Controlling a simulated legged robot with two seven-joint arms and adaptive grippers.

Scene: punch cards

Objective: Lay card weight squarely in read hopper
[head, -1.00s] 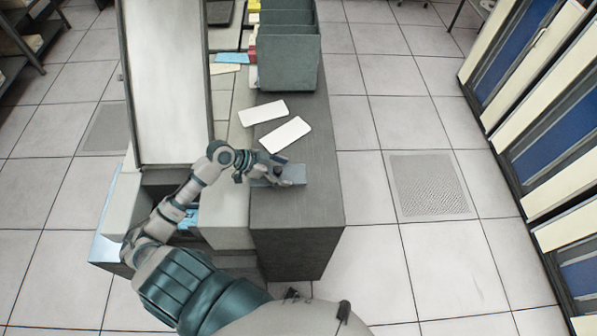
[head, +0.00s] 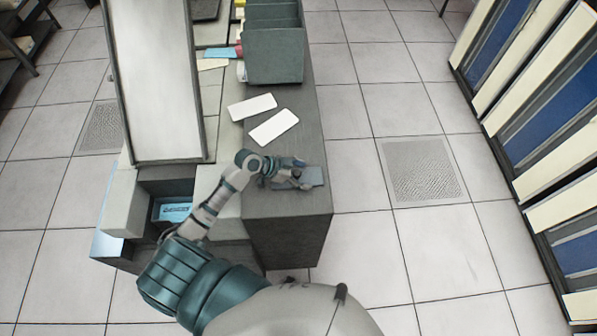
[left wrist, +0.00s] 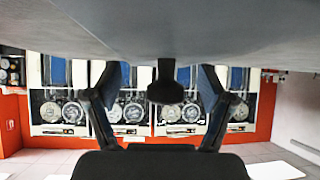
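The card weight (head: 313,176), a flat blue-grey plate, lies on the dark grey counter top near its front end. My left gripper (head: 296,179) is down at the weight and hides part of it. In the left wrist view a dark knob (left wrist: 165,85) stands between the two spread fingers, with a visible gap on each side, so the gripper (left wrist: 158,105) looks open around it. A recess at the left of the machine, which looks like the read hopper (head: 150,192), holds a light-blue card stack (head: 174,211). My right gripper is out of view.
Two white cards (head: 252,107) lie on the counter behind the weight. A grey-green divided box (head: 275,55) stands farther back. A tall pale sloping panel (head: 158,80) rises behind the recess. Floor to the right is clear up to the cabinets (head: 550,140).

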